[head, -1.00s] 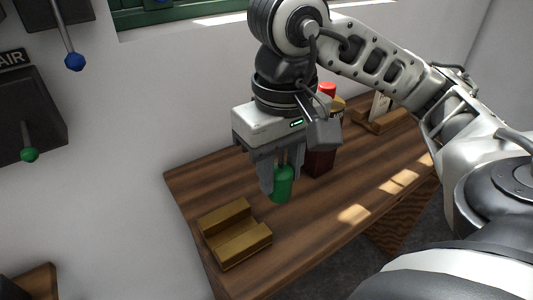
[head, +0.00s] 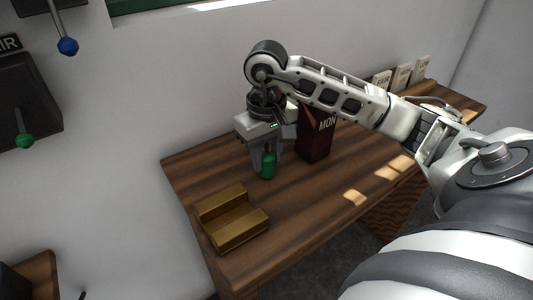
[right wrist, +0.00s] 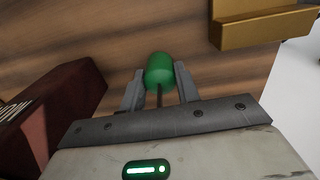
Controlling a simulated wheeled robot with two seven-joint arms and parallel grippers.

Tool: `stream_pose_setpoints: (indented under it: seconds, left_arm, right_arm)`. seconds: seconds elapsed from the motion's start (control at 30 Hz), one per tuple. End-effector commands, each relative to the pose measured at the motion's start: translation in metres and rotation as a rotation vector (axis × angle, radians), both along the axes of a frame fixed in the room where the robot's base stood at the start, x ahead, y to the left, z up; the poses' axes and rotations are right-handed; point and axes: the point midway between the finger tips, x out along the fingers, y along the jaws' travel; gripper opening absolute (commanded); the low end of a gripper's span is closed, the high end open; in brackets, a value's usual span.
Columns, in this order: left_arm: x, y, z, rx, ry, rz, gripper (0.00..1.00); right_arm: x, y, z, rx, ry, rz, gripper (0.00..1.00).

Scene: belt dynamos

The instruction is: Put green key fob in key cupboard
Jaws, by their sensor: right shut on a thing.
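The green key fob (head: 267,165) is a small green cylinder with a thin stem. My right gripper (head: 266,150) is shut on its stem above the wooden table, and the green end hangs below the fingers. In the right wrist view, the fob (right wrist: 159,70) shows between the two fingertips of the right gripper (right wrist: 160,85). I cannot tell whether it touches the tabletop. No key cupboard can be made out for sure; a dark green edge (head: 128,6) shows at the top of the head view, mostly cut off. My left gripper is not in view.
A brass-coloured stepped block (head: 235,220) sits near the table's left corner. A dark red box marked MON (head: 315,140) stands right of the gripper. Small lettered cards (head: 403,75) stand at the back right. Wall levers have blue (head: 68,46) and green (head: 24,141) knobs.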

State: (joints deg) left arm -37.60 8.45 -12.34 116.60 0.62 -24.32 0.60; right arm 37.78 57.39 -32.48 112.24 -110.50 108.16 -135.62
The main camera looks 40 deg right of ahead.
Motion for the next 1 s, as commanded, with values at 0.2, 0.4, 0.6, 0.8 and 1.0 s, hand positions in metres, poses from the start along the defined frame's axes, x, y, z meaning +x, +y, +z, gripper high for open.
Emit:
stream_pose_setpoints:
  seconds: [0.2, 0.4, 0.6, 0.8, 1.0]
  left_arm:
    - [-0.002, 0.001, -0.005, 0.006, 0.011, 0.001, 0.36]
    - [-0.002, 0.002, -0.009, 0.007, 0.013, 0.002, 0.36]
    - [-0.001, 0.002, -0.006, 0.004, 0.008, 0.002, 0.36]
    - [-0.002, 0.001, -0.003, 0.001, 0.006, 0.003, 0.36]
    - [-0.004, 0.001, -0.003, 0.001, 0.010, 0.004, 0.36]
  right_arm:
    - [0.000, 0.000, -0.007, 0.001, -0.003, -0.001, 0.09]
    - [0.000, 0.000, -0.010, 0.001, -0.003, -0.001, 0.09]
    - [0.000, 0.000, -0.010, 0.001, -0.002, -0.001, 0.54]
    - [0.000, 0.000, -0.010, 0.001, -0.002, -0.001, 0.54]
    - [0.001, 0.001, 0.001, 0.002, -0.006, 0.000, 0.54]
